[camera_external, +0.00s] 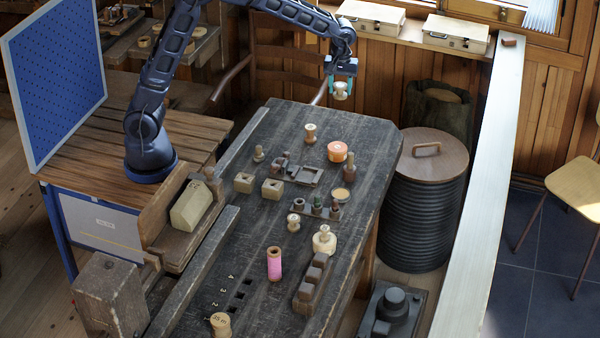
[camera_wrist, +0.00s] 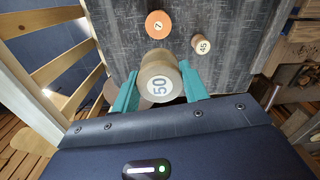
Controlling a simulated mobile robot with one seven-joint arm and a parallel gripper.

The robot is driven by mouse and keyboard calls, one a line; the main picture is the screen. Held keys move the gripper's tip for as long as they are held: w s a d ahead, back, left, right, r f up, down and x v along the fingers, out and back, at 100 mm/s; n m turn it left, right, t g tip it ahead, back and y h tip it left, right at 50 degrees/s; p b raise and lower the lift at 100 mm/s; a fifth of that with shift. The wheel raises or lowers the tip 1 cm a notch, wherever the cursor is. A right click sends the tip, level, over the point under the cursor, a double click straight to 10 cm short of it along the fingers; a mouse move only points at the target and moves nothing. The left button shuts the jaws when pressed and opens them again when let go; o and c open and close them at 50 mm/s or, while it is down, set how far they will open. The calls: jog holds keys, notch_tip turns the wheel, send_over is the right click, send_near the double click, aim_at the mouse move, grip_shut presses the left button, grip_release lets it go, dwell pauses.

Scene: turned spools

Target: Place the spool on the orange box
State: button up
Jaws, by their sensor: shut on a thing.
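My gripper (camera_external: 341,72) has teal fingers and is shut on a pale wooden spool (camera_external: 341,90), held in the air beyond the far end of the dark table in the external view. In the wrist view my gripper (camera_wrist: 161,90) has one finger on each side of the spool (camera_wrist: 160,84), whose end reads 50. The orange box (camera_external: 337,151) is round with a pale mark on its lid and stands on the far part of the table, lower than the held spool. It shows in the wrist view (camera_wrist: 158,24) with a 7 on top, apart from the spool.
Another spool (camera_external: 310,133) stands left of the orange box; a spool marked 45 (camera_wrist: 201,44) shows in the wrist view. A dark fixture (camera_external: 300,172) and a brown peg (camera_external: 349,166) are close to the box. A ribbed bin (camera_external: 424,215) stands right of the table (camera_external: 375,130).

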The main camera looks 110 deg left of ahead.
aim_at(337, 147)
jog(key=shift+w+d, duration=0.1)
jog(key=shift+d, duration=0.65)
notch_tip(337, 147, down, 20)
jog(key=shift+r, duration=0.15)
jog(key=o, duration=0.9)
jog(key=shift+o, duration=0.4)
